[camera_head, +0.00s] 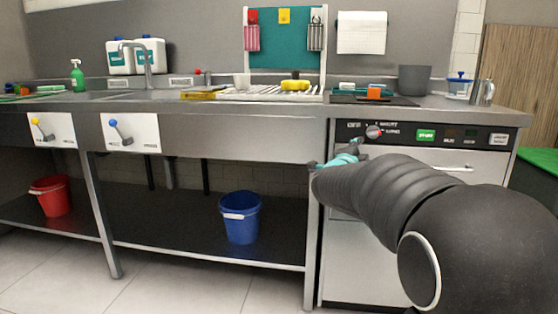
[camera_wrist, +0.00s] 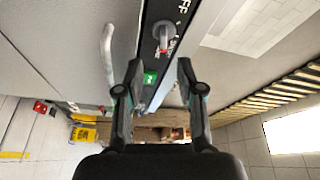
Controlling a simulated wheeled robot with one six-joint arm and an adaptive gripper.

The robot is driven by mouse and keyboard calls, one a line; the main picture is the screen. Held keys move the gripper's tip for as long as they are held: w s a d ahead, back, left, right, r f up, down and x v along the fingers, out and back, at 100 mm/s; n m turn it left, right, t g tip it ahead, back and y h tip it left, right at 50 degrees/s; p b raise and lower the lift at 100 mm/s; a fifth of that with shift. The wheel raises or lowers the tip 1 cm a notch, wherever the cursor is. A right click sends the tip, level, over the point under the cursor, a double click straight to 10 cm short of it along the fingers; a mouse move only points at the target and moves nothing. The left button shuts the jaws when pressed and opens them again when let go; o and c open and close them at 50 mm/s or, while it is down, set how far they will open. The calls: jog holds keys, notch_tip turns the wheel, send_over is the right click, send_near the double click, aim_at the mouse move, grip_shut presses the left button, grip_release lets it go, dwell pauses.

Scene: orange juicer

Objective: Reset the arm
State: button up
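My gripper (camera_head: 343,158) is in front of the counter appliance, just below and left of its control panel (camera_head: 455,135) in the head view. The black sleeved arm reaches in from the lower right and hides part of the appliance front. In the wrist view my gripper (camera_wrist: 160,70) has its two dark fingers apart, with nothing held between them. The panel with its green label (camera_wrist: 150,78) shows through the gap. A knob with a red part (camera_wrist: 165,36) lies beyond the fingertips; it also shows in the head view (camera_head: 374,132).
A bar handle (camera_head: 455,168) crosses the appliance front, close to the arm. The steel counter (camera_head: 215,108) carries a dish rack, a grey bin (camera_head: 415,80) and small items. A blue bucket (camera_head: 240,217) and a red bucket (camera_head: 51,196) stand on the lower shelf.

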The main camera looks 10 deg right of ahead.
jog(key=s+a+f+n+g+y, duration=0.2)
jog(key=s+a+f+n+y, duration=0.1)
jog(key=a+f+n+y, duration=0.8)
jog(key=s+a+f+n+g+y+p, duration=0.1)
jog(key=s+a+f+n+g, duration=0.15)
jog(key=s, duration=0.35)
jog(key=s+a+f+n+g+y+p, duration=0.1)
jog(key=s+a+f+n+g, duration=0.2)
jog(key=s, duration=0.4)
jog(key=s+d+r+n+g+h+p, duration=0.1)
jog(key=s+r+n+p, duration=0.1)
jog(key=s, duration=1)
jog(key=s+d+r+n+g+h+p, duration=0.1)
jog(key=s+r+n+p, duration=0.1)
jog(key=s, duration=1)
jog(key=shift+s+r+n+p, duration=0.15)
jog(key=shift+s+n+p, duration=0.2)
jog(key=shift+n+p, duration=0.55)
